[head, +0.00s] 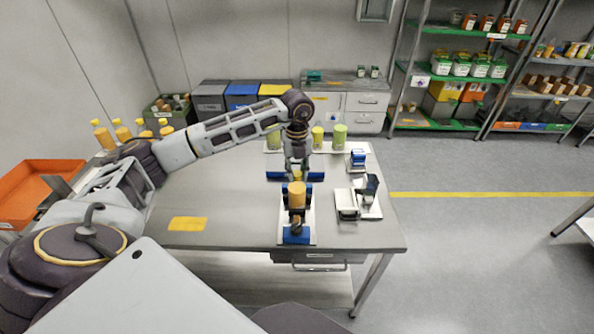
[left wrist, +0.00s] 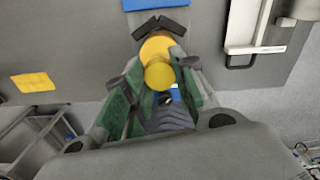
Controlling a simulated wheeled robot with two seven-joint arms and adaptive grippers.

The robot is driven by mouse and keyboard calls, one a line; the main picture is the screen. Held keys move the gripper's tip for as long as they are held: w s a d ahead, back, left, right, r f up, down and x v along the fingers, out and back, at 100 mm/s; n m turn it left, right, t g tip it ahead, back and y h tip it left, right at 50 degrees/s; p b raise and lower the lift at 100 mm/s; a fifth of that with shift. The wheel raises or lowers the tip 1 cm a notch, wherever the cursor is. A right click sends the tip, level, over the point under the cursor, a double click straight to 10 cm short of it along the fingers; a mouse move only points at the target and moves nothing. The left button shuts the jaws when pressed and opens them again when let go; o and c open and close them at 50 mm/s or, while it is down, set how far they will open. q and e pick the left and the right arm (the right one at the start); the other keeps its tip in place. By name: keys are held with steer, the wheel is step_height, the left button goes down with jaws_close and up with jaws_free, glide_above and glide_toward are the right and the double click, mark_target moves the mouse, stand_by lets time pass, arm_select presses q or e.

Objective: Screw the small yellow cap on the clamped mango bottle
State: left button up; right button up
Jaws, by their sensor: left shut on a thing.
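The orange-yellow mango bottle (head: 297,197) stands upright in a dark clamp with a blue base (head: 296,236) near the table's front edge. It also shows in the left wrist view (left wrist: 155,46), with the clamp's dark jaws (left wrist: 161,25) behind it. My left gripper (head: 297,172) points down over the bottle. It is shut on the small yellow cap (left wrist: 159,76), which lies between its green-sided fingers and overlaps the bottle in that view. I cannot tell whether the cap touches the bottle's neck. My right gripper is not in view.
A white-and-grey device (head: 347,204) stands right of the clamp. Yellow-green containers (head: 339,137) stand at the table's back, and several yellow-capped bottles (head: 122,131) at its left. A yellow mat (head: 188,223) lies flat. The table around it is clear.

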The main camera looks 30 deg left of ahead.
arm_select(q)
steer(key=shift+f, duration=0.15)
steer(key=shift+m+b, duration=0.35)
steer(key=shift+m, duration=0.45)
steer(key=shift+m+b, duration=0.8)
steer(key=shift+m, duration=2.1)
steer(key=shift+m, duration=0.4)
steer(key=shift+m+b, duration=0.6)
steer(key=shift+m, duration=0.7)
steer(key=shift+m+b, duration=0.55)
steer(key=shift+m, duration=1.55)
